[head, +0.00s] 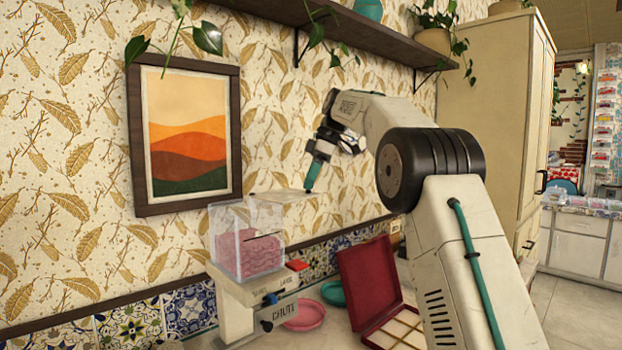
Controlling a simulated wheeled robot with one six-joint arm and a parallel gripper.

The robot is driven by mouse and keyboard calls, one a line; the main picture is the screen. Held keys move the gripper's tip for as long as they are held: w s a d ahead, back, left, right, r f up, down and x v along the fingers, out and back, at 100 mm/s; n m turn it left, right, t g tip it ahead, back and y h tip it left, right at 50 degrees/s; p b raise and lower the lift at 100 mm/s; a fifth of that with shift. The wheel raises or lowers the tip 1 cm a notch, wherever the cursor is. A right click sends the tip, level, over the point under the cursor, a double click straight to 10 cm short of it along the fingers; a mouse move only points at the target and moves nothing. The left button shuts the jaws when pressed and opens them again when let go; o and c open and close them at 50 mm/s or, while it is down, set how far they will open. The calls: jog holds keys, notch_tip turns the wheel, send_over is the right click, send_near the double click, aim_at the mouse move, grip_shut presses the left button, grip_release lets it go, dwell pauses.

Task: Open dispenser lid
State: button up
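The dispenser (237,296) stands on the counter by the wall, a pale body under a clear box (229,246) holding pink contents. A thin clear panel that looks like its lid (284,196) juts out to the right from the box's top edge, roughly level. My gripper (309,188) points down above the right end of this panel, its dark tip at or very near it. Whether they touch is unclear. The teal fingers look like one piece from this side, so any gap between them is hidden.
A red case (369,280) stands open right of the dispenser, with a pale divided tray inside. A pink dish (305,316) and a teal dish (333,293) lie between them. A dark shelf (350,28) with plants hangs above my arm. A tall cabinet (490,110) stands behind.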

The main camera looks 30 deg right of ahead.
jog(key=shift+d+r, duration=0.1)
jog(key=shift+d, duration=0.1)
jog(key=v, duration=0.7)
jog(key=shift+r, duration=0.3)
jog(key=shift+s+a, duration=0.1)
dwell(0.4)
